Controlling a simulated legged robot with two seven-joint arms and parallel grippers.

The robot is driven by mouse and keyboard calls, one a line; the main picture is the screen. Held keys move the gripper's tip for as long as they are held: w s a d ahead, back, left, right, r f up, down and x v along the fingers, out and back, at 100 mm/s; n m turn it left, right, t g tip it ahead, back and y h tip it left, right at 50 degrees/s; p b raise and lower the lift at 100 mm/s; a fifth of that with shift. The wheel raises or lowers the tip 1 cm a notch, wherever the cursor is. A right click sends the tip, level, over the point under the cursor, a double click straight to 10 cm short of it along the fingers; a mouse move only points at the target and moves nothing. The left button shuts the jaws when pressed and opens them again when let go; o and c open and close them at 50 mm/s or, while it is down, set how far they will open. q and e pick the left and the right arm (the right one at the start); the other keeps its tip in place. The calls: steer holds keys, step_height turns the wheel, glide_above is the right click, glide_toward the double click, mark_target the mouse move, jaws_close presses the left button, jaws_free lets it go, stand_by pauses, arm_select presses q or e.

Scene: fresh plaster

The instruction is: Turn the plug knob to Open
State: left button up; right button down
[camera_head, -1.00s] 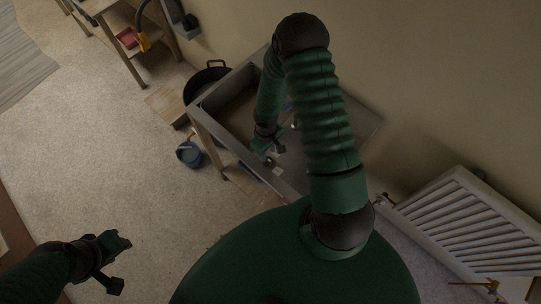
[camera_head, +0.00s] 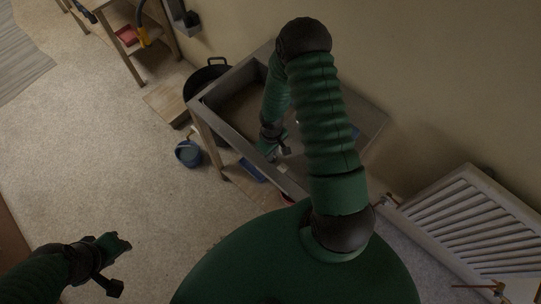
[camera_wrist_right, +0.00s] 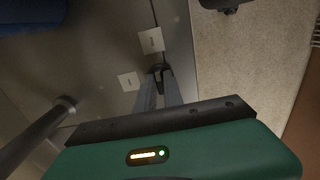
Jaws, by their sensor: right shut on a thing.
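The plug knob (camera_wrist_right: 159,70) is a small dark piece on the grey metal rim of the sink. In the right wrist view my right gripper (camera_wrist_right: 159,82) is shut on it, with two grey fingers meeting around it. One pale label (camera_wrist_right: 151,41) lies beyond the knob and another label (camera_wrist_right: 128,81) lies to its left; their writing is too small to read. In the head view my right gripper (camera_head: 273,151) is at the sink (camera_head: 222,124), and the knob is too small to make out. My left gripper (camera_head: 115,244) hangs over the floor, away from the sink; its fingers are unclear.
A dark rod (camera_wrist_right: 38,134) stands left of my right gripper. A blue bucket (camera_head: 188,154) is on the floor by the sink's left leg, and a black tub (camera_head: 207,74) is behind. A white radiator (camera_head: 475,225) is on the right. The left floor is clear.

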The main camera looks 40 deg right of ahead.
steer(key=shift+w+d, duration=0.15)
steer(key=shift+d, duration=0.05)
arm_select(q)
steer(key=shift+s+d+r, duration=0.2)
steer(key=shift+s+d, duration=0.05)
steer(key=shift+d, duration=0.25)
arm_select(e)
steer(key=shift+a, duration=0.1)
